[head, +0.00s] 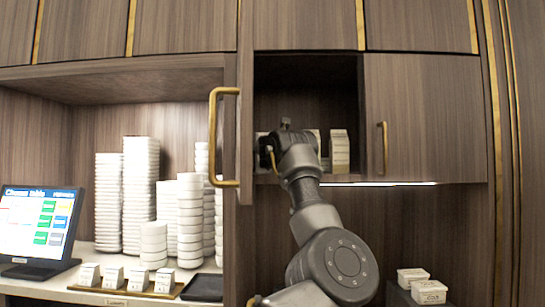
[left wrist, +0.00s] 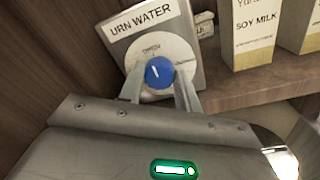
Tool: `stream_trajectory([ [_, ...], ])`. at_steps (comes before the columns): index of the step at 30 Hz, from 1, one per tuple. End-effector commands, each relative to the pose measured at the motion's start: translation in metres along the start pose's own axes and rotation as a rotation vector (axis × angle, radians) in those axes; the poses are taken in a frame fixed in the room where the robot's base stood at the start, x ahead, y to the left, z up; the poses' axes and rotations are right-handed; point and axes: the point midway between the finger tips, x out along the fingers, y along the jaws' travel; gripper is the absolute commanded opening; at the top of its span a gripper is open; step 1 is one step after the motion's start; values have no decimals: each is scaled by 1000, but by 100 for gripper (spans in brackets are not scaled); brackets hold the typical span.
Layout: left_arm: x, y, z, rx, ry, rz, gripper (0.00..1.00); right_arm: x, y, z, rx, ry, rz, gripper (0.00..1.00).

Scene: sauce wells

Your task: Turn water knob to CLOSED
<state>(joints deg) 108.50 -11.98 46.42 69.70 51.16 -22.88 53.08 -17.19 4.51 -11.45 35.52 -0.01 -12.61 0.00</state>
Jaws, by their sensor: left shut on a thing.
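The water knob (left wrist: 159,72) is a blue round knob with a white pointer mark on a white dial (left wrist: 143,52). The dial is on a grey panel labelled URN WATER (left wrist: 186,44) in the left wrist view. My left gripper (left wrist: 160,80) has a finger on each side of the knob and is shut on it. The dial lettering is too small to read surely. In the head view my left gripper (head: 284,145) reaches into the open cupboard (head: 305,95), and my arm hides the knob. My right gripper is not in view.
Cartons, one labelled SOY MILK (left wrist: 254,30), stand right of the panel; one carton (head: 339,150) shows in the head view. The open cupboard door (head: 245,110) with its brass handle (head: 213,137) is left of my arm. Stacked white containers (head: 140,195) and a screen (head: 40,225) stand farther left.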

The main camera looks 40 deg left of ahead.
Motion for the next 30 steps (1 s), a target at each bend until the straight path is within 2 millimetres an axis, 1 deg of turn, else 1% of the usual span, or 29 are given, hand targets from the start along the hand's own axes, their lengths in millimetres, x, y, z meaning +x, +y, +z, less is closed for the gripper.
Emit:
stream_trajectory([
  [5, 0, -1, -1, 45, -2, 1, 11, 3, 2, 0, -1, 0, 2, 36],
  [11, 0, -2, -2, 167, -8, 6, 11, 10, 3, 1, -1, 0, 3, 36],
  [30, 1, -3, -5, 763, -39, 27, 11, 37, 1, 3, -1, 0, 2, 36],
])
